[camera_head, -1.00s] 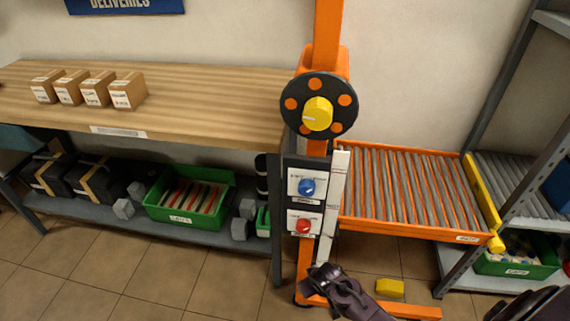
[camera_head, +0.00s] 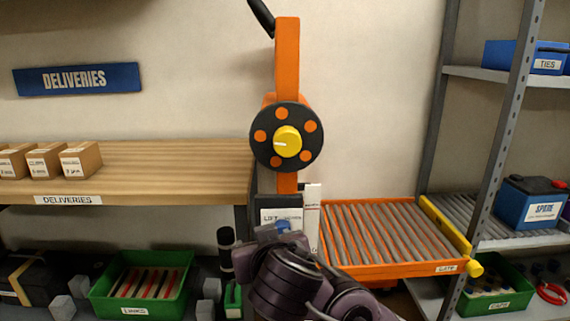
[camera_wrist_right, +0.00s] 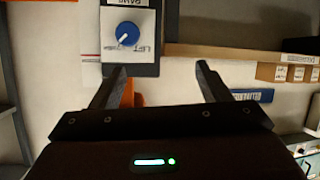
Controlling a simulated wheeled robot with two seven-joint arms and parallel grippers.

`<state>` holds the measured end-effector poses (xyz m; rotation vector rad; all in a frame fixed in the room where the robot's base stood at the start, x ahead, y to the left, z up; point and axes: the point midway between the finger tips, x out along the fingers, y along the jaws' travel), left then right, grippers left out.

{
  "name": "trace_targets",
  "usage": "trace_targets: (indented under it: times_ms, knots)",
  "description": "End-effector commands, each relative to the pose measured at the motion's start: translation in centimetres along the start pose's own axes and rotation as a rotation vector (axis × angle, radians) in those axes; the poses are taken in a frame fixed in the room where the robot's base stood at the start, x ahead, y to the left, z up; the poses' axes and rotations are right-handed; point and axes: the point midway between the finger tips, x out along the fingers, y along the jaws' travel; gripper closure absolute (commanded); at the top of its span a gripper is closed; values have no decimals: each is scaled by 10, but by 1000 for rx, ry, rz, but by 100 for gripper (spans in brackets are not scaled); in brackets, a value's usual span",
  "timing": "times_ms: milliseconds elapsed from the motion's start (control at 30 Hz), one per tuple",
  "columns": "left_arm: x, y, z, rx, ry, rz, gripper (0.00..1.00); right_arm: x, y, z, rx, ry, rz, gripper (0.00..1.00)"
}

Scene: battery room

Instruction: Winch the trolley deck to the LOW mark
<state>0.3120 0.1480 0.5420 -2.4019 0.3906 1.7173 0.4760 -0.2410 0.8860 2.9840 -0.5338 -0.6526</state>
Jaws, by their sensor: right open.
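The orange trolley mast (camera_head: 287,60) stands between bench and rack. It carries a black winch wheel (camera_head: 262,152) with orange dots and a yellow hub knob (camera_head: 287,141). The roller deck (camera_head: 390,232) sits to its right, near rack-shelf height. A white strip (camera_head: 312,205) runs down beside the mast; I cannot read a LOW mark. My right gripper (camera_head: 266,234) is in front of the control panel, by the blue knob (camera_head: 283,225). In the right wrist view the gripper (camera_wrist_right: 162,68) is open and empty, the blue knob (camera_wrist_right: 128,33) beyond its left finger. The red knob is hidden.
The wooden bench (camera_head: 190,160) with boxes (camera_head: 80,160) is to the left, a green crate (camera_head: 140,285) below it. On the right, the grey rack (camera_head: 492,150) holds a blue battery (camera_head: 530,204) and blue bin (camera_head: 520,57). A yellow bar (camera_head: 445,225) closes the deck's right end.

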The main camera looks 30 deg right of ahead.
Motion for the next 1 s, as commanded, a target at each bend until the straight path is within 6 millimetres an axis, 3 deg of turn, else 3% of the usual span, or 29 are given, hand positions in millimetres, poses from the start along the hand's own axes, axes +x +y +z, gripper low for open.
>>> trace_targets:
  times_ms: [33, 200, 400, 567, 1000]
  knots:
    - [3, 4, 2, 6, -2, 7, 64, -4, 7, -21, 23, 55, 27, 30]
    - [13, 14, 7, 26, 3, 28, 64, -24, 30, -75, 129, 218, 97, 30]
    - [23, 24, 12, 43, 8, 50, 64, -48, 54, -122, 245, 377, 157, 30]
    - [24, 26, 14, 45, 3, 53, 64, -52, 62, -134, 277, 416, 172, 30]
    - [20, 19, 18, 33, -44, 39, 64, 6, 75, -156, 278, 414, 171, 30]
